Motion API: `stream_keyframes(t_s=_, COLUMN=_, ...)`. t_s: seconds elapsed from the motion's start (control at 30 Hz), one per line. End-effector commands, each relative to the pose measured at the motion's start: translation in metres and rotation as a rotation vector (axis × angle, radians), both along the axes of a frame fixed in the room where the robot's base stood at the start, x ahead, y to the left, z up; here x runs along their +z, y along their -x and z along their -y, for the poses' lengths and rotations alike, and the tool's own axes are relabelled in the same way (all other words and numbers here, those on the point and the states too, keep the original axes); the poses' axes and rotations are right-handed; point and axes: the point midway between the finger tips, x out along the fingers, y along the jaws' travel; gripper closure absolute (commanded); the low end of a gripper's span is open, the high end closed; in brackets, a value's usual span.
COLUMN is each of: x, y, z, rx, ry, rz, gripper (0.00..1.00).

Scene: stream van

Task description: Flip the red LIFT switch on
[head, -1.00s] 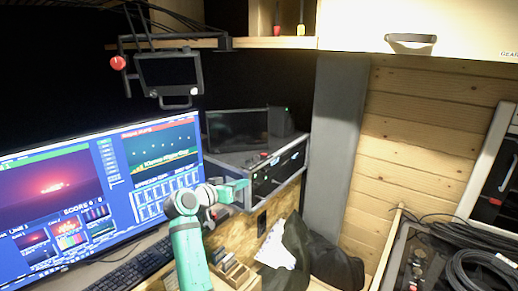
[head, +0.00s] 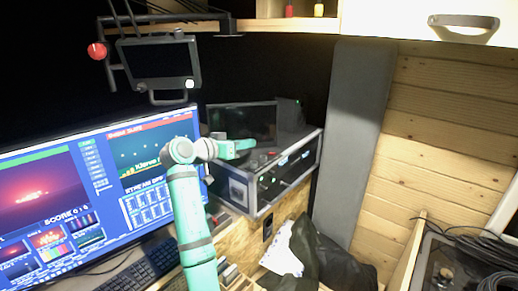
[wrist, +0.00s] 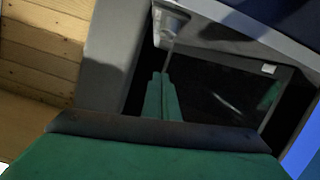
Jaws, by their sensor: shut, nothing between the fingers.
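My gripper (head: 250,145) is over the left part of the black, metal-edged equipment case (head: 238,190) in the head view. In the wrist view its green fingers (wrist: 162,78) are together and empty. A small red spot (head: 272,153) shows on top of the case, just right of the fingertips. I cannot tell whether it is the LIFT switch, and no label or lever position is readable. In the wrist view a pale grey fitting (wrist: 172,25) with a thin stem lies just beyond the fingertips. Whether they touch is unclear.
Dark cloth (head: 340,262) lies at lower right. A grey pillar (head: 355,130) stands right of the case.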

Motion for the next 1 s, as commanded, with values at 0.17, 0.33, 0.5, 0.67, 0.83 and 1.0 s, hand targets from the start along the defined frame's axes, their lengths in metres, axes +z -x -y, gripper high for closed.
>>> stream_keyframes(t_s=0.17, x=-0.006, y=-0.019, z=0.019, rx=-0.005, ry=0.0, rz=-0.001, gripper=1.0)
stream_keyframes(t_s=0.33, x=-0.014, y=-0.043, z=0.039, rx=-0.006, ry=0.0, rz=-0.002, gripper=1.0)
stream_keyframes(t_s=0.5, x=-0.021, y=-0.067, z=0.059, rx=-0.006, ry=0.0, rz=-0.002, gripper=1.0)
stream_keyframes(t_s=0.67, x=-0.042, y=-0.07, z=0.064, rx=-0.003, ry=0.0, rz=-0.002, gripper=1.0)
stream_keyframes(t_s=0.83, x=-0.057, y=-0.068, z=0.067, rx=-0.003, ry=0.0, rz=0.0, gripper=1.0)
stream_keyframes(t_s=1.0, x=-0.062, y=-0.067, z=0.068, rx=-0.004, ry=-0.001, rz=0.0, gripper=1.0)
